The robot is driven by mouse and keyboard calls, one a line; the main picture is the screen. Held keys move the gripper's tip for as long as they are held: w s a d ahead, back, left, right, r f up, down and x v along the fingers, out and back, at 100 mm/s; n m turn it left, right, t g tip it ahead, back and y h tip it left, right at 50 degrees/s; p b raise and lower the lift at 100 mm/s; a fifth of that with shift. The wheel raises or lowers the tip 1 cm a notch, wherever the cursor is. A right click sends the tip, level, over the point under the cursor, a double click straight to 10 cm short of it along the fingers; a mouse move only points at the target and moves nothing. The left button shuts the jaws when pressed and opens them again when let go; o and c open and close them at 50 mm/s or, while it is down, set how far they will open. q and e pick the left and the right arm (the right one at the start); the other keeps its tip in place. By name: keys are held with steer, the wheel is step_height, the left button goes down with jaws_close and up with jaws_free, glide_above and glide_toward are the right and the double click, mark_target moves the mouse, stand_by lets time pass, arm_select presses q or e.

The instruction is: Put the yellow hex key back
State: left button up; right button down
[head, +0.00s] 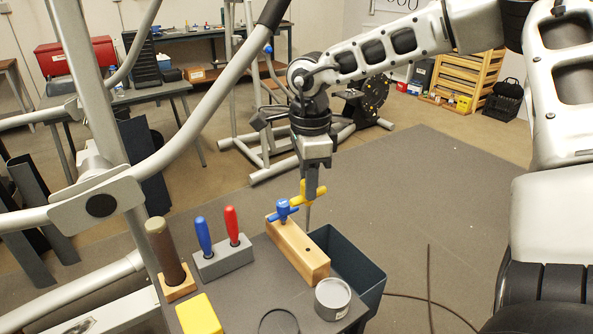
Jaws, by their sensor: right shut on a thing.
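My right gripper (311,186) comes down from above and is shut on the yellow T-handle of the yellow hex key (301,197). The key hangs upright, its thin shaft pointing down by the far side of the wooden block (293,262). I cannot tell whether its tip touches the block. The block lies on the dark tabletop, with a blue hex key (284,209) standing in its far end. An empty dark hole (308,250) shows in the block's top, nearer to me. My left gripper is not in view.
Left of the block, a grey holder (223,264) carries a blue and a red screwdriver. A round tin (332,297), a yellow box (198,315) and a wood-based cylinder (165,250) stand nearby. A dark open bin (352,262) is right of the block. Grey frame tubes (205,105) cross the left.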

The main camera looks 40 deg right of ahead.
steer(key=shift+s+f+b, duration=0.3)
steer(key=shift+f, duration=0.7)
steer(key=shift+w+f+b, duration=0.1)
steer(key=shift+f+b, duration=0.6)
steer(key=shift+f, duration=0.6)
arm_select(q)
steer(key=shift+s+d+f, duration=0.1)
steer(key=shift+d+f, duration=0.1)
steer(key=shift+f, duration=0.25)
arm_select(e)
steer(key=shift+f, duration=0.15)
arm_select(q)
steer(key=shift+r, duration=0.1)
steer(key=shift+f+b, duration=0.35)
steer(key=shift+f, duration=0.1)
arm_select(e)
steer(key=shift+d+r, duration=0.1)
steer(key=shift+r, duration=0.1)
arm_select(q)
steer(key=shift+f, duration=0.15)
arm_select(e)
steer(key=shift+f, duration=0.15)
